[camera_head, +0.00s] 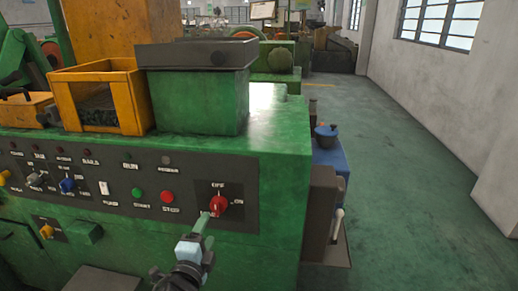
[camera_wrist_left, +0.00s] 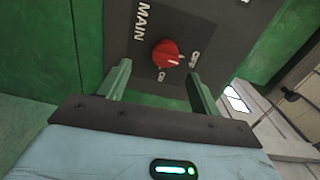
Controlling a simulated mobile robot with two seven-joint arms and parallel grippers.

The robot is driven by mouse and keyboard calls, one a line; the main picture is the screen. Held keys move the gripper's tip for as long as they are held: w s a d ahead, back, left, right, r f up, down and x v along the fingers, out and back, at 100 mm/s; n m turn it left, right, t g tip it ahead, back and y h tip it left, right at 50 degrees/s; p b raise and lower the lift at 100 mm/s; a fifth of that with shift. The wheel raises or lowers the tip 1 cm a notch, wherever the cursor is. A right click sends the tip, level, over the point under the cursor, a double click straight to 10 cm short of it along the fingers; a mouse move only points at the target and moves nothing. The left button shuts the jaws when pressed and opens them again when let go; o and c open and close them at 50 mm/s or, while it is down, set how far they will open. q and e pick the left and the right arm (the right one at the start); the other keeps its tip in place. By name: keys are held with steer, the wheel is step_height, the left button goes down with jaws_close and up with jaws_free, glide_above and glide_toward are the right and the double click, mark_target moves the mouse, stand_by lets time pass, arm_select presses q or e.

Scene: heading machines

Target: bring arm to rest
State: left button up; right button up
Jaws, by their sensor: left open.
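My left gripper (camera_head: 203,222) is in front of the green machine's control panel (camera_head: 120,185), just below and left of the red main switch (camera_head: 219,204). In the left wrist view the switch (camera_wrist_left: 166,54) shows beyond and between the two green fingertips (camera_wrist_left: 159,70), with a gap on each side. The gripper is open and empty. White lettering reading MAIN, with smaller ON and OFF marks, surrounds the switch. My right gripper is in neither view.
A green start button (camera_head: 137,194) and a red stop button (camera_head: 167,196) sit left of the switch. A yellow open box (camera_head: 133,97) and a dark tray (camera_head: 193,55) top the machine. A brown box (camera_head: 319,215) stands at its right side; the floor (camera_head: 405,190) beyond is clear.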

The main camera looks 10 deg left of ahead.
arm_select(q)
steer(key=s+f+n+g, duration=0.3)
steer(key=s+f+n, duration=0.2)
steer(key=s+f, duration=0.3)
steer(key=s+f+n+g+h+p, duration=0.1)
steer(key=s+f+n+g, duration=0.2)
steer(key=s+f, duration=0.6)
steer(key=s+a+f+n+g+p, duration=0.1)
steer(key=s+f+n+g, duration=0.2)
steer(key=s+f+n, duration=0.5)
steer(key=s, duration=1.2)
steer(key=shift+s+f, duration=0.2)
steer(key=shift+f, duration=0.15)
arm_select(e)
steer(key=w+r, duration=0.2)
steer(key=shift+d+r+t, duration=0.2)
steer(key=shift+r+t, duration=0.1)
